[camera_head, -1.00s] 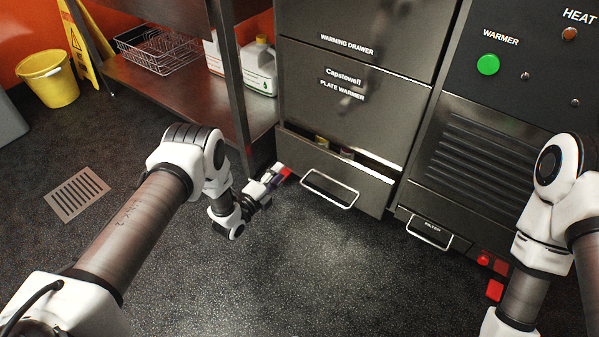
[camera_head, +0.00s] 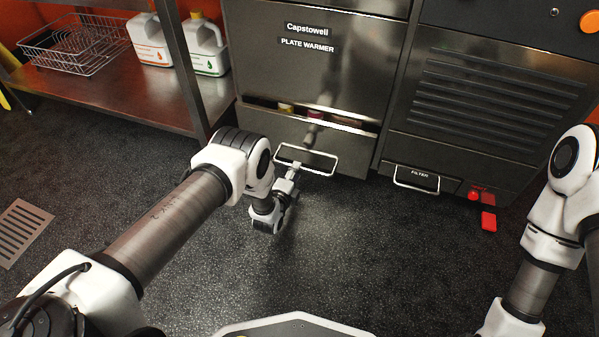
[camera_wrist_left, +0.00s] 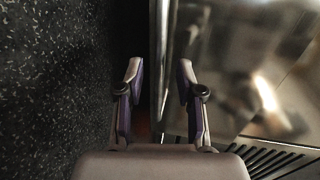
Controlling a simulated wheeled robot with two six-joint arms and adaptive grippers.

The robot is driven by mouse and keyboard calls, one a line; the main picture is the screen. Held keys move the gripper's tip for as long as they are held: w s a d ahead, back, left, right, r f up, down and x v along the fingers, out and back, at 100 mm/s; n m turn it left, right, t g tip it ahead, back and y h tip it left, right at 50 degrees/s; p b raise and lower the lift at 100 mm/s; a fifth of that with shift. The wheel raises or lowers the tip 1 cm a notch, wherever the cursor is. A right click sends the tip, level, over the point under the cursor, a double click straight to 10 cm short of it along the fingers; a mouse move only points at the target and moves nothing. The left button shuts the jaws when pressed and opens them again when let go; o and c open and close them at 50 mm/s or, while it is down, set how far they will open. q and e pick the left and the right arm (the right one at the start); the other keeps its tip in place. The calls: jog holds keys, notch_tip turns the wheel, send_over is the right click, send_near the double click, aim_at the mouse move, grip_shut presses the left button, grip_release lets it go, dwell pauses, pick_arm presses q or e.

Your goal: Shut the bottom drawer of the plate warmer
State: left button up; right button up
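The plate warmer (camera_head: 300,70) is a steel cabinet. Its bottom drawer (camera_head: 352,153) stands partly open, with a dark gap along its top edge where a few small coloured items show. The drawer has a pale loop handle (camera_head: 322,174). My left gripper (camera_head: 293,168) is low in front of the drawer, at the left part of the handle; I cannot tell whether it touches. In the left wrist view its fingers (camera_wrist_left: 160,90) are apart, with a bright metal edge (camera_wrist_left: 159,60) running between them in the picture. My right gripper is out of view.
A steel shelf (camera_head: 110,95) with a wire rack (camera_head: 75,45) and jugs (camera_head: 205,45) stands at the left. A unit with a filter drawer (camera_head: 417,179) and red parts (camera_head: 488,220) stands at the right. The floor (camera_head: 380,260) in front is clear.

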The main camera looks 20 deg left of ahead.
pick_arm(q)
jog(key=b+x, duration=0.1)
jog(key=x, duration=0.2)
jog(key=shift+w+f, duration=0.2)
jog(key=shift+r, duration=0.15)
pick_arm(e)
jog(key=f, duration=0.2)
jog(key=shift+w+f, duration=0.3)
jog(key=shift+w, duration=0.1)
pick_arm(q)
grip_shut()
